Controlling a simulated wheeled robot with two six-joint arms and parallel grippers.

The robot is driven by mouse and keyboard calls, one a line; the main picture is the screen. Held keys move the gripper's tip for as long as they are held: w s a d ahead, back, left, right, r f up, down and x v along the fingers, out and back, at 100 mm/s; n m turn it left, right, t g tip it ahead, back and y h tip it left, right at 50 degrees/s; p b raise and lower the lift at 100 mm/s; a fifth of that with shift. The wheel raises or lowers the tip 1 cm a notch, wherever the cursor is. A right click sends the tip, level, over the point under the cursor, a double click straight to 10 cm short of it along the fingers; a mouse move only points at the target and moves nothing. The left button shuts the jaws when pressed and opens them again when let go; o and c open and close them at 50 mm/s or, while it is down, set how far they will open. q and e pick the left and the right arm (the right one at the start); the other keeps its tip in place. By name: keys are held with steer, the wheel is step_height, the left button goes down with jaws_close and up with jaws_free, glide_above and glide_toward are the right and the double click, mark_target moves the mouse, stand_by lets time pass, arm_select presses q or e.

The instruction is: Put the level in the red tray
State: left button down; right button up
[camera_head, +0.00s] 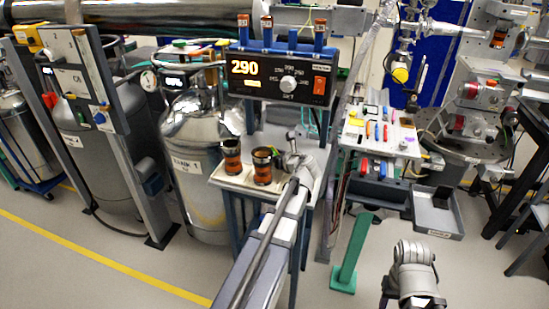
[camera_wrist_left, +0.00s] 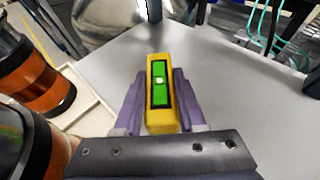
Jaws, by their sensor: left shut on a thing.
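The level (camera_wrist_left: 160,118) is a small yellow block with a green vial, seen from above in the left wrist view. My left gripper (camera_wrist_left: 160,85) is shut on it, a purple finger on each side. I cannot tell whether the level touches the tabletop. I cannot make out a red tray in either view. Part of my right arm shows at the lower right of the head view, but its gripper does not show.
Two orange-and-black cylinders (camera_head: 232,158) (camera_head: 262,166) stand on a cream tray (camera_head: 238,181) left of my left gripper. A controller reading 290 (camera_head: 280,77) stands behind. A tool cart (camera_head: 383,135) and an open grey drawer (camera_head: 437,213) are to the right. The table right of the level is clear.

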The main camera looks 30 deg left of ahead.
arm_select(q)
steer(key=shift+f, duration=0.1)
steer(key=shift+c, duration=2.4)
jaws_free()
steer(key=shift+r, duration=0.3)
steer(key=p+v, duration=0.4)
steer(key=v, duration=0.6)
steer(key=shift+s+d+r, duration=0.15)
steer(key=shift+d, duration=0.1)
steer(key=shift+s+d+r+p, duration=0.15)
steer(key=shift+s+d+p, duration=0.15)
steer(key=shift+d, duration=0.25)
steer(key=shift+o, duration=0.3)
